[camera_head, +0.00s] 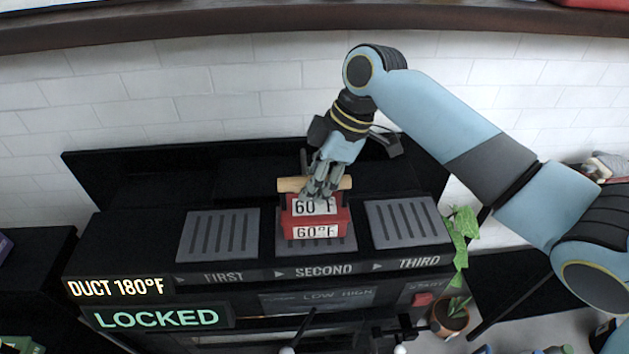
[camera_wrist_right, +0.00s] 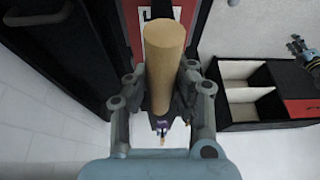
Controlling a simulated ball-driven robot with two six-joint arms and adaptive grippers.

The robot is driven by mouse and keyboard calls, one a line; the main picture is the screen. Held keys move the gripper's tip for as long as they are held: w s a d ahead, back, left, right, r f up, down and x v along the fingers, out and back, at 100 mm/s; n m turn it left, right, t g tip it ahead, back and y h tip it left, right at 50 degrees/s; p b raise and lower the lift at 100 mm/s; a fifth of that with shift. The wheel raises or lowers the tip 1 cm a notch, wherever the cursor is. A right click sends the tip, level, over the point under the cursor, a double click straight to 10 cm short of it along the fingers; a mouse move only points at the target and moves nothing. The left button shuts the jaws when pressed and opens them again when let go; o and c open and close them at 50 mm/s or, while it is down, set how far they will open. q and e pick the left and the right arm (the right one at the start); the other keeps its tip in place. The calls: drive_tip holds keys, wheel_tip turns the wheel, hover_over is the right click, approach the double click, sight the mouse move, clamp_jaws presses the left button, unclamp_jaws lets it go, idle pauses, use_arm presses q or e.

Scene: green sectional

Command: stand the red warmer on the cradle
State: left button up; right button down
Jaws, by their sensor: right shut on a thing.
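The red warmer (camera_head: 316,219) is a red block with a wooden handle (camera_head: 290,184) and two white "60°F" labels. It is upright over the middle grey slotted plate (camera_head: 349,243), labelled SECOND; I cannot tell whether it touches it. My right gripper (camera_head: 320,184) is shut on the handle from above. In the right wrist view, the wooden handle (camera_wrist_right: 163,65) lies between the fingers, with a bit of the red body behind. No part is labelled as the cradle; similar slotted plates are FIRST (camera_head: 218,236) and THIRD (camera_head: 404,222).
The plates sit on a black unit with a raised back panel (camera_head: 110,172). Its front shows "DUCT 180°F" (camera_head: 116,288) and "LOCKED" (camera_head: 156,318) and a red button (camera_head: 422,299). A potted plant (camera_head: 451,316) stands right of it. FIRST and THIRD are bare.

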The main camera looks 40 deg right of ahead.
drive_tip(key=c, duration=1.2)
unclamp_jaws()
drive_tip(key=shift+o, duration=0.2)
drive_tip(key=v, duration=1.2)
drive_tip(key=shift+b, duration=0.35)
